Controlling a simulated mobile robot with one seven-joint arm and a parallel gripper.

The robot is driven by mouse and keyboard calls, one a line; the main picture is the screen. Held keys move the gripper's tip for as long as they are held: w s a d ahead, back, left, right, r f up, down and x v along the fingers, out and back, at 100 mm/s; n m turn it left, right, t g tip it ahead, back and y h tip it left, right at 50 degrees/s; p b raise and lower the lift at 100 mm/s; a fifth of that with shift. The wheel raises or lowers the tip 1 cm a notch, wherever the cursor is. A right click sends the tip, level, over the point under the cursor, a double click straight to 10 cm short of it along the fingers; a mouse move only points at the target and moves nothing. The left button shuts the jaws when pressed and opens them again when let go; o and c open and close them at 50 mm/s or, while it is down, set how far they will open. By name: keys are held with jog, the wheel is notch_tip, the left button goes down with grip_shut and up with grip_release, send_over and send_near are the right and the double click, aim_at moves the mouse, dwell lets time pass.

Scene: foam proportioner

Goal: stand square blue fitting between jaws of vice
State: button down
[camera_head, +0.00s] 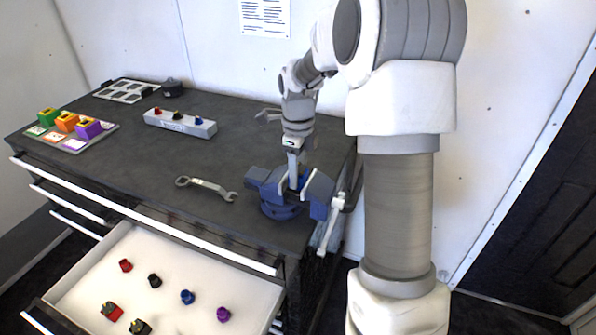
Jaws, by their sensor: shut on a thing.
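The blue-grey vice (281,208) stands at the right front corner of the dark workbench, its jaws apart and its handle hanging at the right. My gripper (294,178) points straight down into the gap between the jaws. It is shut on a small bright blue piece, the square blue fitting (303,180), which shows only in part beside the fingers at jaw height. The fingers and the right jaw hide the rest. I cannot tell whether the fitting touches the vice floor or the jaws.
A wrench (206,187) lies left of the vice. A grey block with small fittings (180,123) and a board with coloured blocks (70,134) are farther left. The open drawer (190,268) below holds several coloured fittings. The bench middle is clear.

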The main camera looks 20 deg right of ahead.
jog(key=shift+c, duration=1.3)
grip_release()
jog(key=shift+r+p, duration=2.8)
jog(key=shift+r, duration=1.25)
jog(key=s+a+r+n+t, duration=0.2)
jog(key=s+a+r+n, duration=0.2)
jog(key=s+r+n, duration=0.35)
jog(key=s+a+r+n+t, duration=0.2)
jog(key=s+a+r+n, duration=0.25)
jog(key=s+n, duration=0.55)
jog(key=s+a+n+t, duration=0.1)
jog(key=s+n, duration=0.6)
jog(key=n, duration=0.2)
jog(key=shift+a+n+t, duration=0.3)
jog(key=shift+a+n, duration=0.05)
